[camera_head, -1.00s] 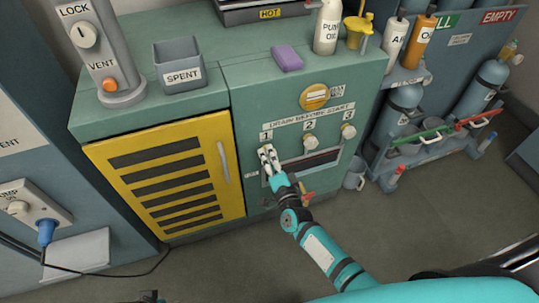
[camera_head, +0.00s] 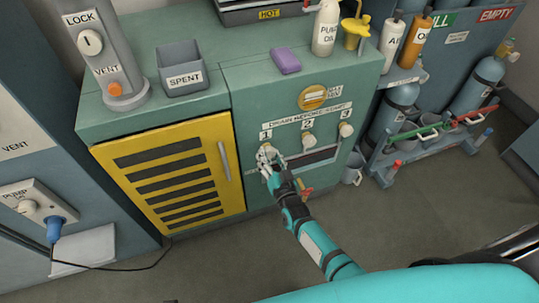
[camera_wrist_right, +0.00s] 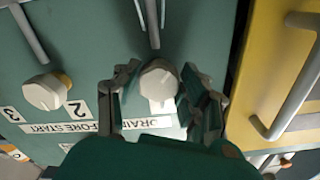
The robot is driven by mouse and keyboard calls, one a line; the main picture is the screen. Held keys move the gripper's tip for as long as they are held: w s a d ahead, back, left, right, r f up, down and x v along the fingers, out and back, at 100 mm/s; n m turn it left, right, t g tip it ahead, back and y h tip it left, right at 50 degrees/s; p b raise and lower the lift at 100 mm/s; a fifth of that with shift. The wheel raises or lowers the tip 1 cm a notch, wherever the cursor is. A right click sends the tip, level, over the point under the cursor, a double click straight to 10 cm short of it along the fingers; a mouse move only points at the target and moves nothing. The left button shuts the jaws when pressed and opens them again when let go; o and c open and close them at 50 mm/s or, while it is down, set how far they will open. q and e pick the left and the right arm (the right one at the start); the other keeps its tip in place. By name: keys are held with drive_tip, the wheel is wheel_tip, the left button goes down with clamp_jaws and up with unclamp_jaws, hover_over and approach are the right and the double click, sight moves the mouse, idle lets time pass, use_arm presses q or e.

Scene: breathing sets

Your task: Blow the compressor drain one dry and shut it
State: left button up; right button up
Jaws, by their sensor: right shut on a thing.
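The compressor cabinet (camera_head: 225,95) is green, with a row of white drain knobs under a "DRAIN BEFORE START" label. Drain knob one (camera_head: 265,153) is under the number 1, at the left of the row. My right gripper (camera_head: 269,164) is at this knob and shut on it. In the right wrist view, the white knob (camera_wrist_right: 158,80) sits between the two dark fingers. Drain knob two (camera_head: 308,142) and drain knob three (camera_head: 345,129) stand to the right, untouched. The drain outlet below is partly hidden by my arm. My left gripper is not in view.
A yellow louvred door (camera_head: 172,172) with a grey handle is left of the knobs. A "SPENT" bin (camera_head: 181,70) and a purple block (camera_head: 286,61) are on top. A grey cup (camera_head: 353,168) stands to the right. The floor in front is clear.

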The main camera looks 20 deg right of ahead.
drive_tip(key=shift+f+n, duration=0.1)
drive_tip(key=shift+n, duration=0.7)
drive_tip(key=o, duration=1.2)
drive_tip(key=shift+s, duration=0.15)
drive_tip(key=s, duration=1.1)
drive_tip(key=shift+s+d, duration=0.25)
drive_tip(key=shift+s, duration=0.15)
